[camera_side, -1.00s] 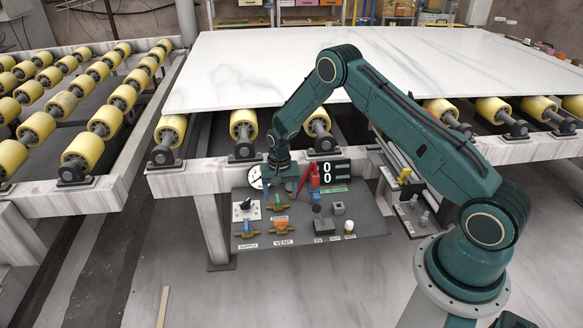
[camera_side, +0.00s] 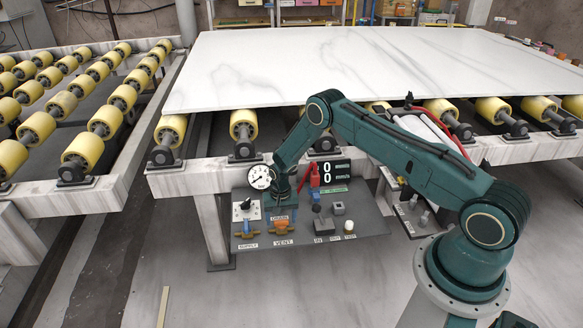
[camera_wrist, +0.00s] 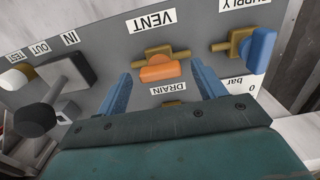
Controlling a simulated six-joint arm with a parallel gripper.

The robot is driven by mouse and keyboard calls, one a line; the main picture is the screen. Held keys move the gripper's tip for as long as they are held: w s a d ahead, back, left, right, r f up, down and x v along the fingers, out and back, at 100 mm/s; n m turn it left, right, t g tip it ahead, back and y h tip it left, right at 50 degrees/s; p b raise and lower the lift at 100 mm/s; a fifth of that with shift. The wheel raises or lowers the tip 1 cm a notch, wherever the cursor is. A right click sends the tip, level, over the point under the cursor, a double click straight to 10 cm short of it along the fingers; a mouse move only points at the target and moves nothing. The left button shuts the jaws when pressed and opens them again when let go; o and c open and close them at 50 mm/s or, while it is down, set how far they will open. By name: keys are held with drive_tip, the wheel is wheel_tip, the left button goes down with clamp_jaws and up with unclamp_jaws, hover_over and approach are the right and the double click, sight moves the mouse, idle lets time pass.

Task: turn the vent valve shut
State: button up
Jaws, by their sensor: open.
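The vent valve (camera_side: 283,226) has an orange handle on a brass body, on the grey panel by the VENT label. In the wrist view, where the panel is upside down, its orange handle (camera_wrist: 160,71) lies roughly along the brass body. My gripper (camera_wrist: 162,70) is open. Its two blue fingers point at the panel, and their tips appear on either side of the orange handle, with gaps. I cannot tell how far the tips stand from the panel. In the side view my gripper (camera_side: 282,208) is above the vent valve, partly hidden by the wrist.
The blue supply valve (camera_wrist: 258,45) sits close beside the vent valve. The drain valve (camera_wrist: 173,103) is partly hidden behind my gripper. A round gauge (camera_side: 260,177), a black knob (camera_side: 245,205) and a red part (camera_side: 314,178) stand nearby. A marble slab (camera_side: 400,65) lies above on rollers.

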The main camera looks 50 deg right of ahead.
drive_tip(key=shift+f, duration=0.25)
drive_tip(key=c, duration=1)
